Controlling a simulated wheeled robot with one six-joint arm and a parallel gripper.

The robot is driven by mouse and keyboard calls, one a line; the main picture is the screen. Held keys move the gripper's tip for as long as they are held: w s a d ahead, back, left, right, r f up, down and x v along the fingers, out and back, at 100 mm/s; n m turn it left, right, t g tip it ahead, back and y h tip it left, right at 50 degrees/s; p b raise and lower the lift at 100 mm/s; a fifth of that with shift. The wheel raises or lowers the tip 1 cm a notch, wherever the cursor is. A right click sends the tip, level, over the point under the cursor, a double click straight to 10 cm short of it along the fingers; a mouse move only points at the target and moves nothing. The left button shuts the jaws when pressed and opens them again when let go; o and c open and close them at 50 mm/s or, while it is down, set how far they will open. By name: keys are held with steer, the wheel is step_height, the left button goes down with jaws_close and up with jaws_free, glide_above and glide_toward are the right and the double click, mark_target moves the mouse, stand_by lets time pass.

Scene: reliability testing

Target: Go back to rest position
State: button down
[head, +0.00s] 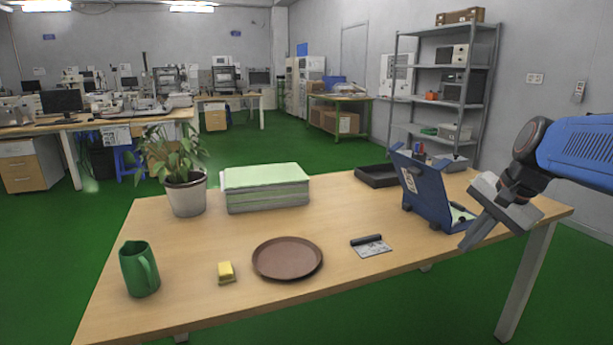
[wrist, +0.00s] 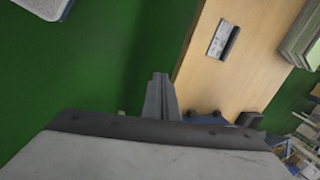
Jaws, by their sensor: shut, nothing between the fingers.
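My gripper (head: 467,246) is at the right in the head view, above the right end of the wooden table (head: 210,262) and in front of the blue case. In the wrist view its fingers (wrist: 160,78) point away together, shut and empty. The blue case (head: 432,194) stands on the table with its lid up; my gripper hides part of its right side. My blue arm reaches in from the right edge of the head view.
On the table are a green mug (head: 138,268), a yellow block (head: 226,271), a brown plate (head: 288,275), a scraper (head: 371,246), a potted plant (head: 187,197), a paper stack (head: 264,197) and a black tray (head: 376,178). A metal shelf (head: 441,68) stands behind.

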steer(key=s+a+f+n+h, duration=0.1)
steer(key=s+a+f+n, duration=0.2)
steer(key=s+f+n, duration=0.3)
steer(key=s+a+f+n+t+h, duration=0.1)
steer(key=s+a+f+n, duration=0.3)
steer(key=s, duration=0.8)
step_height(320, 180, down, 2)
steer(key=shift+s+n, duration=0.3)
steer(key=shift+n, duration=0.7)
